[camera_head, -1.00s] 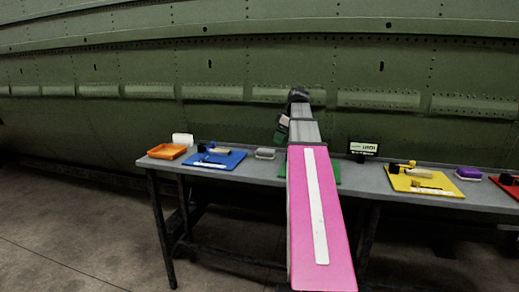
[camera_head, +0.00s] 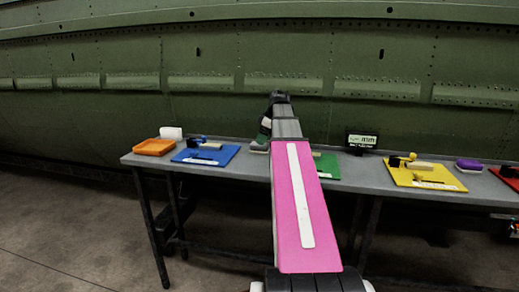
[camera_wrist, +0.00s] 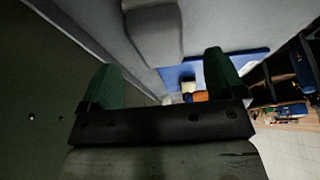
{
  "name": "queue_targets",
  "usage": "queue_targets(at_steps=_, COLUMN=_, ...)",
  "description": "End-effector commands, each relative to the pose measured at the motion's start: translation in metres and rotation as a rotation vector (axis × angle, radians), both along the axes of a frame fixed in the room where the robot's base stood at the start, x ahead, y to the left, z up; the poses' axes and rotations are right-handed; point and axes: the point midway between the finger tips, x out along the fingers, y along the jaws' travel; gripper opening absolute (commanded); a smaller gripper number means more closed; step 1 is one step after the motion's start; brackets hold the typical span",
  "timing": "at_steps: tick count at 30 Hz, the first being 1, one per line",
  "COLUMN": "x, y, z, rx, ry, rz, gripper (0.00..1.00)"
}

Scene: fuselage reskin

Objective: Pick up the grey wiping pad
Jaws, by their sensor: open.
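The grey wiping pad (camera_wrist: 155,32) lies on the grey table, seen in the wrist view as a grey block ahead of and between my fingertips, apart from both. My gripper (camera_wrist: 160,64) is open, with its two green fingers spread and nothing held. In the head view the pad (camera_head: 258,147) is mostly hidden by my gripper (camera_head: 262,139), which is low at the table between the blue and green mats. I cannot tell the exact gap in height.
The table (camera_head: 345,172) also bears an orange tray (camera_head: 154,147), a white roll (camera_head: 171,133), a blue mat (camera_head: 218,159), a green mat (camera_head: 327,167), a small display (camera_head: 361,141), a yellow mat (camera_head: 440,181) and a purple pad (camera_head: 469,165). The green fuselage wall (camera_head: 220,60) rises behind.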

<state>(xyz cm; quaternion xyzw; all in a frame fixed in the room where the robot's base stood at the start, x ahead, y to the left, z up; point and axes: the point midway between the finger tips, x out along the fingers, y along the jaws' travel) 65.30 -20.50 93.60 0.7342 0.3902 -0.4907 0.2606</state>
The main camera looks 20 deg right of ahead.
Motion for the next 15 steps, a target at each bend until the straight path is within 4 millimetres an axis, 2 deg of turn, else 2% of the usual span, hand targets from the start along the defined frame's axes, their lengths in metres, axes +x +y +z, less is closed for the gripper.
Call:
queue_targets(at_steps=9, x=0.009, y=0.013, z=-0.037, rx=0.0, ry=0.0, rz=-0.001, gripper=0.88)
queue_targets(at_steps=15, x=0.01, y=0.014, z=-0.042, rx=-0.001, ry=-0.001, rz=0.0, gripper=0.88)
